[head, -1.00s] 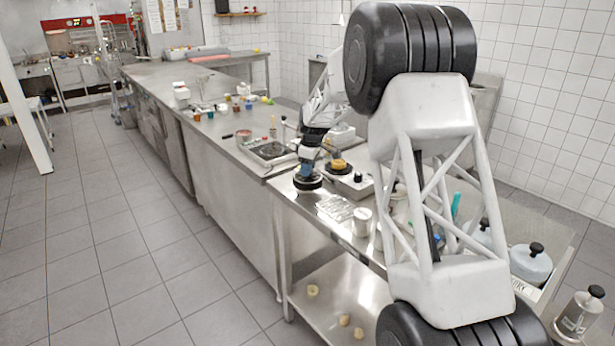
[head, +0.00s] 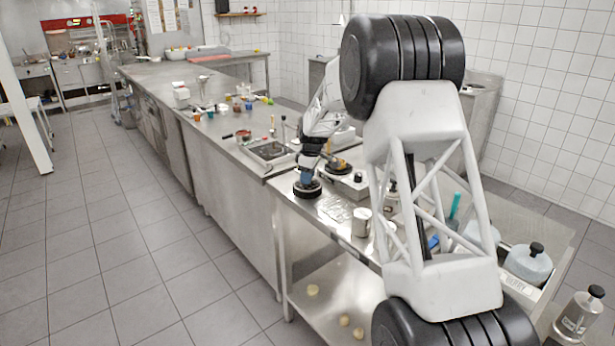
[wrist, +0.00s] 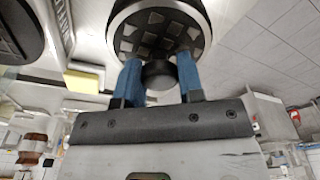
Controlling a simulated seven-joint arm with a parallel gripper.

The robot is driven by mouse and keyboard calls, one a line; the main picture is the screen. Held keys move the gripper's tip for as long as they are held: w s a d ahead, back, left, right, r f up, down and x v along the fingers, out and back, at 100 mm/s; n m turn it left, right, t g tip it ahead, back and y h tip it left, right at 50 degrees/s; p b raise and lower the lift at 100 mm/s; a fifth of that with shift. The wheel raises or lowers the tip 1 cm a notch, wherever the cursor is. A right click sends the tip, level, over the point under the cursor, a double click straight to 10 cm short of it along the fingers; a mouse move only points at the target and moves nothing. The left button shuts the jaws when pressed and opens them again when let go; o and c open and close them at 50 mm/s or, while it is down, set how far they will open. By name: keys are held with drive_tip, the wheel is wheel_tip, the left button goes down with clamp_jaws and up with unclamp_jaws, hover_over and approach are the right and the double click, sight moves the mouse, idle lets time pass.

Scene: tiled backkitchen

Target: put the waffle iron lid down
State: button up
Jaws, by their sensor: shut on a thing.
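My gripper (wrist: 160,85) has blue fingers, and they are shut on the black knob (wrist: 158,75) of the waffle iron lid. The lid shows in the wrist view as a round disc (wrist: 160,32) with a pale rim and a dark grid face. In the head view the lid is a dark disc (head: 307,189) below my gripper (head: 306,177), over the steel table near its left edge. I cannot tell whether it touches the table. The waffle iron base (head: 347,185) stands to the right of the lid, with a yellow-brown thing (head: 337,160) at its dark round plate.
A metal canister (head: 361,222) stands on the steel table in front of the base. A shiny flat patch (head: 338,210) lies near the lid. A counter with a sunken tray (head: 270,151) is behind. Bottles and a crate (head: 540,290) are at the right, partly behind my arm.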

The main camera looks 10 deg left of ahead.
drive_tip(key=shift+f, duration=0.1)
drive_tip(key=o, duration=1)
drive_tip(key=shift+o, duration=0.2)
wheel_tip(320, 180, up, 12)
drive_tip(key=d, duration=0.1)
drive_tip(key=shift+s+d, duration=0.15)
drive_tip(key=shift+d, duration=0.05)
idle(0.8)
